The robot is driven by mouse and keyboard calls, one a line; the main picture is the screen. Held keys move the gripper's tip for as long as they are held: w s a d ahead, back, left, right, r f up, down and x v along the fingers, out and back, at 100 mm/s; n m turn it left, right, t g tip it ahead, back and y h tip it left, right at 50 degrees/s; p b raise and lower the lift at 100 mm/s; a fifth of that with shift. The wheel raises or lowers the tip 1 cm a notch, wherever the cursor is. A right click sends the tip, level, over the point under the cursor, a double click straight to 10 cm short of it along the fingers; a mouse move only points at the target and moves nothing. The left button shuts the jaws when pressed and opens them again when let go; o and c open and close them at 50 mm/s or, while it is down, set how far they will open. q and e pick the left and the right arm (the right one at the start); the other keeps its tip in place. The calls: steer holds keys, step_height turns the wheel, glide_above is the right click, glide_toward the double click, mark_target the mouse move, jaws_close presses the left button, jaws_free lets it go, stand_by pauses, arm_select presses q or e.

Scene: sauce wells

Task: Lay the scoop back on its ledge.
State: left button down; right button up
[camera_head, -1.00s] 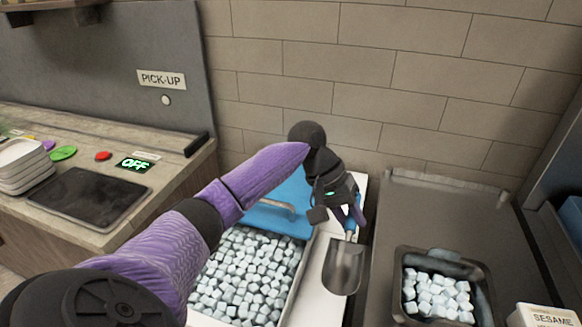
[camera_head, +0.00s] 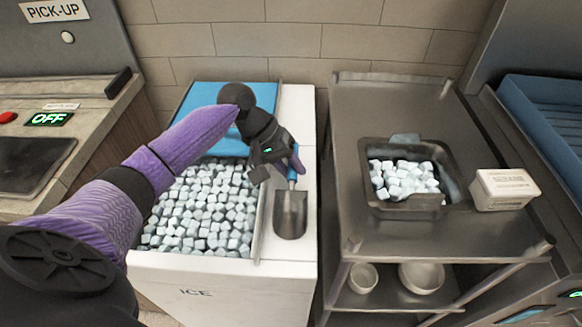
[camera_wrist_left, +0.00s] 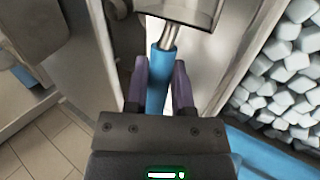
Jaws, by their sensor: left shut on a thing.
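The scoop (camera_head: 291,214) has a grey metal bowl and a blue handle. It is over the white ledge (camera_head: 298,120) at the right side of the ice bin, its bowl toward the front. My left gripper (camera_head: 294,166) is shut on the blue handle. In the left wrist view the handle (camera_wrist_left: 160,75) stands between the two purple fingers of my left gripper (camera_wrist_left: 158,82). I cannot tell whether the scoop touches the ledge. My right gripper is not in view.
The open ice bin (camera_head: 215,261) is full of ice cubes, with a blue lid (camera_head: 205,95) at the back. To the right, a steel cart (camera_head: 362,100) holds a dark pan (camera_head: 456,190) of ice and a white tub (camera_head: 503,188). Bowls (camera_head: 362,277) sit on its lower shelf.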

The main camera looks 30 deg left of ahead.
arm_select(q)
steer(key=shift+c, duration=2.4)
jaws_free()
steer(key=shift+f, duration=0.1)
steer(key=p+v, duration=0.4)
steer(key=v, duration=0.8)
steer(key=shift+p, duration=0.3)
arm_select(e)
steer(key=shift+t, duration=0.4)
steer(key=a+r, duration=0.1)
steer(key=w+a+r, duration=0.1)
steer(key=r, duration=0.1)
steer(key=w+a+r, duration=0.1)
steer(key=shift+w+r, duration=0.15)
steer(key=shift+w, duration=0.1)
